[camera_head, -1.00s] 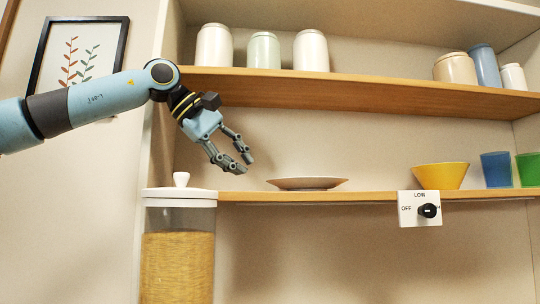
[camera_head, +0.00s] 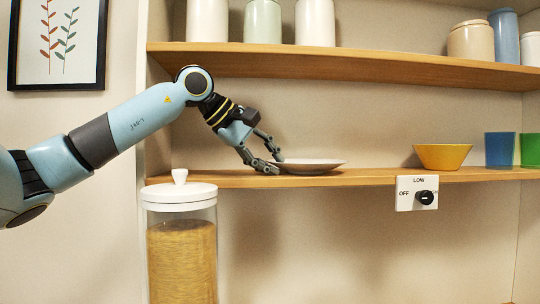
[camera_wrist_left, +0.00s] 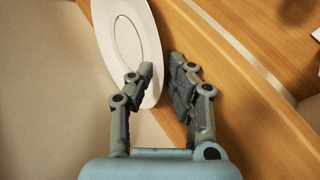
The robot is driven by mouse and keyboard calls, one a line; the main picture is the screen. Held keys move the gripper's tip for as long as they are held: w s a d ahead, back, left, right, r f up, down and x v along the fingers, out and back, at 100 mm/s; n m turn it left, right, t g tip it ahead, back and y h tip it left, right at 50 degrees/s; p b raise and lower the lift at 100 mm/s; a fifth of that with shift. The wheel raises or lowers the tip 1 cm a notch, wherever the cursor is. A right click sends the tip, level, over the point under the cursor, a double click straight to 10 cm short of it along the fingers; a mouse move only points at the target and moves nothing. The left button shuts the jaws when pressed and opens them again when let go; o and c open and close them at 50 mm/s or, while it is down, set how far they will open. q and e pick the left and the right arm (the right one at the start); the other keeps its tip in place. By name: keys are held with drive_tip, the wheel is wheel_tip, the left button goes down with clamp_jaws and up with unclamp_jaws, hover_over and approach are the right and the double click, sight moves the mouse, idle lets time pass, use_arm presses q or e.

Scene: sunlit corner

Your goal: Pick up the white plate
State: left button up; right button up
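The white plate (camera_head: 318,166) lies flat on the lower wooden shelf (camera_head: 365,178). My left gripper (camera_head: 275,164) is at the plate's left rim in the head view, fingers pointing down and to the right. In the left wrist view the plate (camera_wrist_left: 118,28) fills the upper middle, partly covered by one finger. There the left gripper (camera_wrist_left: 161,64) has a gap between its fingers, one over the plate and one just beyond its rim. The rim runs into this gap; I cannot tell whether a finger touches it. My right gripper is not in view.
A yellow bowl (camera_head: 442,156), a blue cup (camera_head: 499,150) and a green cup (camera_head: 530,150) stand further right. A knob panel (camera_head: 417,193) hangs on the shelf front. A lidded jar (camera_head: 181,240) stands below my arm. The upper shelf (camera_head: 330,66) is overhead.

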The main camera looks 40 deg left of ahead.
use_arm(q)
clamp_jaws()
drive_tip(key=shift+f, duration=0.1)
idle(0.3)
